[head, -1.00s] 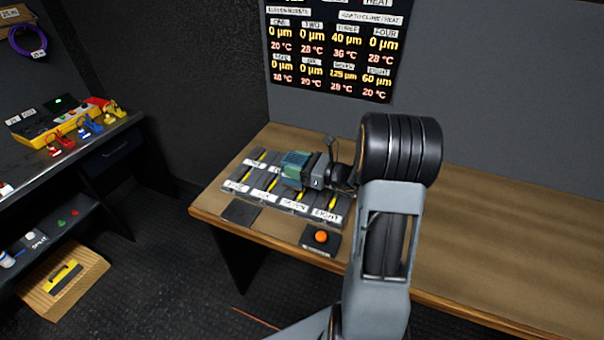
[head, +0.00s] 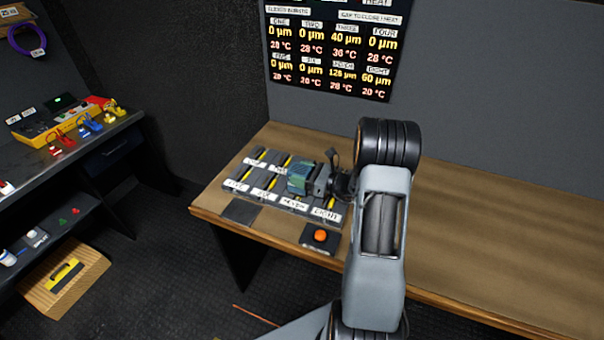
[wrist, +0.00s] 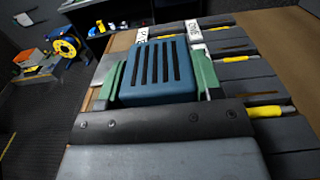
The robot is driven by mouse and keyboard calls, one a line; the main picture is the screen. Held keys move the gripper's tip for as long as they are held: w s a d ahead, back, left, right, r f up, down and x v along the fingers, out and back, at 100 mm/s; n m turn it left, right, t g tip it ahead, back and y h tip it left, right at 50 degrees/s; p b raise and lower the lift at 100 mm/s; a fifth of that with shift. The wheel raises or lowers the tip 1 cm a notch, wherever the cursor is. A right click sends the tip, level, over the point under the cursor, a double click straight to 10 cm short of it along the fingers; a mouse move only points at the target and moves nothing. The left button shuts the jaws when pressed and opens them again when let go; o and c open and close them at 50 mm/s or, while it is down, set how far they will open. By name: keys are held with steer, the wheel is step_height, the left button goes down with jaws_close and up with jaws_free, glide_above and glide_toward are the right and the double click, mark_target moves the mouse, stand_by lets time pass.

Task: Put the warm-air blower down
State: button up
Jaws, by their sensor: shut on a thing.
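The warm-air blower (wrist: 157,70) is a blue-teal box with dark vent slots, close up in the wrist view. My gripper (wrist: 160,82) is shut on it, with one green finger on each side. In the head view the blower (head: 300,177) shows small and teal at the end of my arm, over the slotted panel of labelled strips (head: 262,193). I cannot tell whether it touches the panel. Its underside is hidden.
The wooden bench (head: 480,240) is clear to the right of my arm. A dark pad (head: 241,212) and an orange button on a black box (head: 320,236) lie near its front edge. A readout board (head: 333,50) hangs behind.

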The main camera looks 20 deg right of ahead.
steer(key=shift+f, duration=0.2)
steer(key=o, duration=1.3)
steer(key=shift+c, duration=0.2)
steer(key=shift+r, duration=0.1)
